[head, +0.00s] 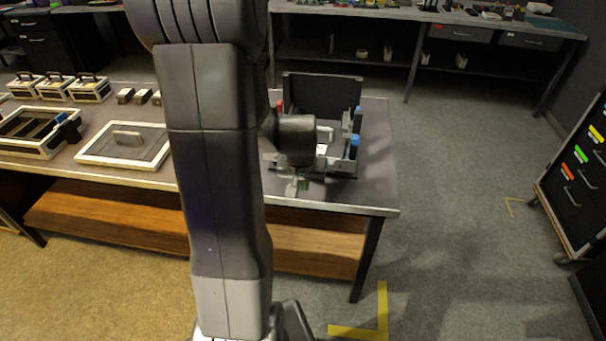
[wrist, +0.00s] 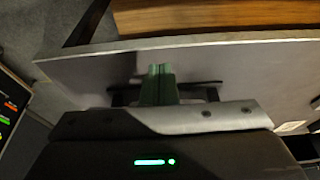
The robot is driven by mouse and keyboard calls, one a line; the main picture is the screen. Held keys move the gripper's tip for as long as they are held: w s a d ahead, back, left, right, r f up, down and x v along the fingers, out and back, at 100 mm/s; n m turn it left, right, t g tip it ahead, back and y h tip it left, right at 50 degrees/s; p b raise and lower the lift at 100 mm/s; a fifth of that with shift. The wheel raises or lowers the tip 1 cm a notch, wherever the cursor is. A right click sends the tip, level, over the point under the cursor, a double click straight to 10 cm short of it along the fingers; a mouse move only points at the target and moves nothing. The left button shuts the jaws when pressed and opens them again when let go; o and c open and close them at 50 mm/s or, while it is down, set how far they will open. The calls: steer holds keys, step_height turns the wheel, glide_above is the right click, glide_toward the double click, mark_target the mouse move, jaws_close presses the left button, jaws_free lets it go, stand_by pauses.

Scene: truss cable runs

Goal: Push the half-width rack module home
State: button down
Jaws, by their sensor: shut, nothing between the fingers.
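The open rack frame (head: 322,92) stands at the right end of the bench in the head view, with a tall black panel at its back and blue-topped parts on its right side. My wrist and forearm cover much of its front and left. A pale piece (head: 322,149) shows inside the frame; I cannot tell whether it is the half-width module. My gripper (head: 302,184) is low at the frame's front, close to the bench's front edge. In the wrist view its green fingers (wrist: 158,71) are together and empty over the bench top. Any contact with the module is hidden.
A framed panel with a handle (head: 125,142), an open tray (head: 38,132) and several handled cases (head: 88,88) occupy the bench's left side. A drawer cart (head: 580,185) stands at the far right. The floor between the bench and cart is clear.

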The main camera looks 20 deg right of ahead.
steer(key=w+d, duration=0.1)
steer(key=w+d+p, duration=0.1)
steer(key=w, duration=0.1)
steer(key=shift+w, duration=0.2)
